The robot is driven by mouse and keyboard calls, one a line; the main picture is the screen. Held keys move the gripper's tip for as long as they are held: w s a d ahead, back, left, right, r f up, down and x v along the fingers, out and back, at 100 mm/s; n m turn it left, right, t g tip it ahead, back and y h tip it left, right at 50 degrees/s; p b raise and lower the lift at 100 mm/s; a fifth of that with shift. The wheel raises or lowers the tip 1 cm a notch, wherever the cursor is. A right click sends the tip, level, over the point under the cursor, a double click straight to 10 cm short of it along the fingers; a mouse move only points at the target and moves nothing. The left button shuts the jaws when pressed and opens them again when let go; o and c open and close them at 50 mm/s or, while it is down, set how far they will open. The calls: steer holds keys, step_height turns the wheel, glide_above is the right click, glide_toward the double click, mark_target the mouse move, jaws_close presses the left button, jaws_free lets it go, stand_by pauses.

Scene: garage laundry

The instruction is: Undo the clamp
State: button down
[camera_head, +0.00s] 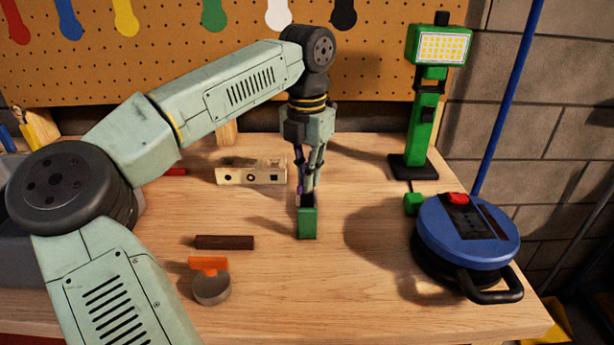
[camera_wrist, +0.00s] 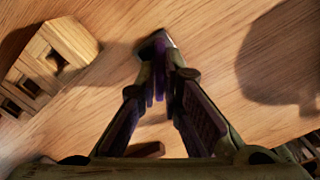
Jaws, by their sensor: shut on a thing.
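My gripper (camera_head: 307,193) points straight down over the middle of the workbench, fingers close together. Its tips meet the dark top of a small green block (camera_head: 308,224), and it is shut on this block. In the wrist view, the fingers (camera_wrist: 160,78) converge with purple showing between them. A dark piece with a pale edge (camera_wrist: 155,42) shows at the tips; its green side is not clear there. I cannot make out a separate clamp with certainty. Whether the block touches the bench is hard to tell.
A pale wooden block with holes (camera_head: 252,173) lies behind left; it also shows in the wrist view (camera_wrist: 48,62). A dark brown bar (camera_head: 224,242), an orange piece (camera_head: 208,263) and grey cylinder (camera_head: 212,288) lie front left. A green lamp (camera_head: 424,125) and blue round device (camera_head: 468,235) stand right.

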steer(key=n, duration=0.3)
steer(key=shift+s+f+n+b, duration=0.1)
steer(key=shift+f+n+b, duration=0.2)
steer(key=shift+n+b, duration=0.3)
steer(key=shift+n, duration=1.5)
steer(key=shift+s, duration=0.1)
steer(key=c, duration=1.7)
jaws_free()
steer(key=shift+f, duration=0.1)
steer(key=shift+w+r, duration=0.2)
steer(key=shift+r, duration=0.45)
step_height(320, 180, up, 11)
steer(key=shift+r, duration=0.1)
